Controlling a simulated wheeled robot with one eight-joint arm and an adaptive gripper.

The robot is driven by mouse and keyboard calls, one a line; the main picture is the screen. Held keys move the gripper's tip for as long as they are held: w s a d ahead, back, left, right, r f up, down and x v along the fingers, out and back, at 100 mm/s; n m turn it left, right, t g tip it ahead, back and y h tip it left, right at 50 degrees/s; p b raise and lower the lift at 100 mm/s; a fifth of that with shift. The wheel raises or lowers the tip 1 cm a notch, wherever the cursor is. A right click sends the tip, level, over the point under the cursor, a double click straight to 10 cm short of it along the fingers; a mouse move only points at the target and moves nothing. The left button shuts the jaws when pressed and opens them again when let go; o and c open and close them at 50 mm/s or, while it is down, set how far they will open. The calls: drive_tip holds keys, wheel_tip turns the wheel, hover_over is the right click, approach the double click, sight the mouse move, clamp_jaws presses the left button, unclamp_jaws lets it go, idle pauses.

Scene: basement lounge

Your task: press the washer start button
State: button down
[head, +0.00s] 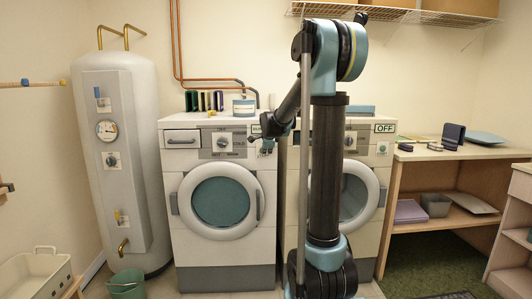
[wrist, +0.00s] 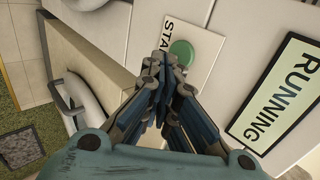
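The left front-loading washer (head: 220,246) has a round door with a teal window. Its green round start button (wrist: 181,53) sits beside a partly covered "STA..." label in the wrist view. A sign reading "RUNNING" (wrist: 275,95) is on the same panel. My gripper (wrist: 164,62) is shut and empty, its fingertips close beside the button. I cannot tell whether they touch it. In the head view my gripper (head: 266,143) is at the right end of the washer's control panel, and the button is too small or hidden there.
A second machine (head: 376,246), with an "OFF" sign (head: 385,128), stands to the right, partly behind my arm. A water tank (head: 142,190) is left, a wooden desk (head: 470,153) right.

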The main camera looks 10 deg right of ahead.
drive_tip(key=v, duration=1)
drive_tip(key=shift+s+a, duration=0.2)
drive_tip(key=shift+s, duration=0.3)
drive_tip(key=s+d+f+n+g, duration=0.1)
drive_tip(key=s+f+n, duration=0.5)
drive_tip(key=s, duration=0.8)
drive_tip(key=s+d+f+n+g, duration=0.2)
drive_tip(key=s+f+n, duration=0.4)
drive_tip(key=s+f, duration=0.4)
drive_tip(key=s+d+f+n+g, duration=0.2)
drive_tip(key=s+f, duration=0.7)
drive_tip(key=s, duration=1)
drive_tip(key=n+g, duration=0.2)
drive_tip(key=n, duration=0.2)
drive_tip(key=shift+s+d+n, duration=0.25)
drive_tip(key=shift+s+n, duration=0.05)
drive_tip(key=shift+n, duration=0.1)
drive_tip(key=shift+f, duration=0.1)
drive_tip(key=shift+w+f, duration=0.2)
drive_tip(key=shift+w, duration=0.25)
idle(0.8)
